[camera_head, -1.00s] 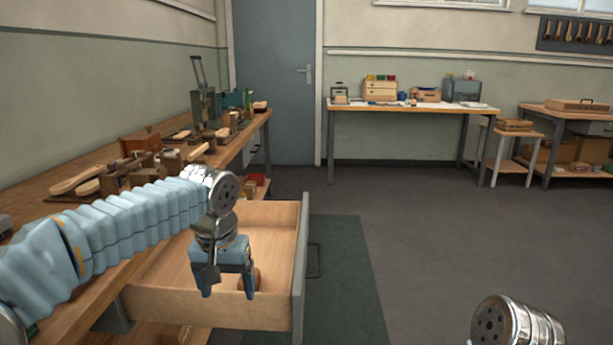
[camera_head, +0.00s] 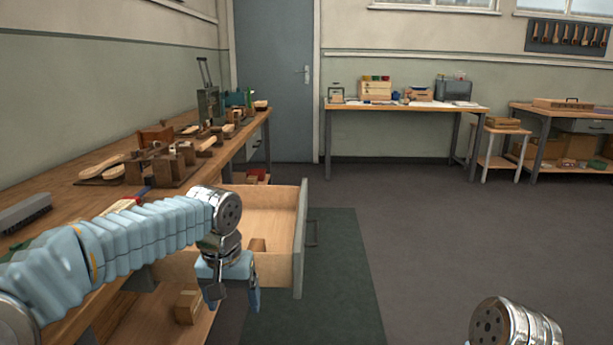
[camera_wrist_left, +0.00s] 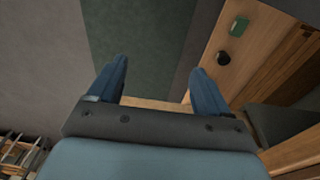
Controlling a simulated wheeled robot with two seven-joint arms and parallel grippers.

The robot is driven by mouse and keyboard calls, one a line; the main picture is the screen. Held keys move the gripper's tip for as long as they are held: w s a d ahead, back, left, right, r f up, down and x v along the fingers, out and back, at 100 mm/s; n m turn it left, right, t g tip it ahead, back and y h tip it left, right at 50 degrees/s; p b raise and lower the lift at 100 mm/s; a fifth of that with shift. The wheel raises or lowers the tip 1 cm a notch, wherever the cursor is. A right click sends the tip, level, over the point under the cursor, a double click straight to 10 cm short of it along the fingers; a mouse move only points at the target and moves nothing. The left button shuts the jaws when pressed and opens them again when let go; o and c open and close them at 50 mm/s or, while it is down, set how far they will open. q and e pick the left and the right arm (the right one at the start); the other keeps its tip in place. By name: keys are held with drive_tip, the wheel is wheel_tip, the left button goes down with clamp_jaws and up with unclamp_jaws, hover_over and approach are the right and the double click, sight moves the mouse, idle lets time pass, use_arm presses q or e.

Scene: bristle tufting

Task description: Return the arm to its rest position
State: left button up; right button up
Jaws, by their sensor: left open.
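My left arm comes in from the left in the head view, in a pale blue sleeve. My left gripper (camera_head: 230,296) points down in front of the open wooden drawer (camera_head: 303,240). Its two fingers are apart with nothing between them. In the left wrist view the same gripper (camera_wrist_left: 159,80) shows two blue fingers spread wide, with floor and a green mat between and beyond them. A metal joint of my right arm shows at the bottom right of the head view; my right gripper is out of view.
The workbench (camera_head: 75,190) on the left holds brush blanks, wooden blocks and a grey brush (camera_head: 25,213). A wooden block (camera_head: 187,307) sits on the shelf below. A green mat (camera_head: 345,270) and open grey floor lie right.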

use_arm(q)
drive_tip(key=s+d+f+g+h, duration=0.1)
drive_tip(key=s+d+f+h, duration=0.1)
drive_tip(key=f, duration=1.2)
drive_tip(key=s+d+f+h, duration=0.1)
drive_tip(key=s+d+f, duration=0.15)
drive_tip(key=f, duration=1.15)
drive_tip(key=s+a+f+n, duration=0.1)
drive_tip(key=s+f+n, duration=0.1)
drive_tip(key=s+f, duration=1.2)
drive_tip(key=shift+s+h, duration=0.4)
drive_tip(key=shift+s, duration=0.5)
drive_tip(key=shift+a, duration=0.1)
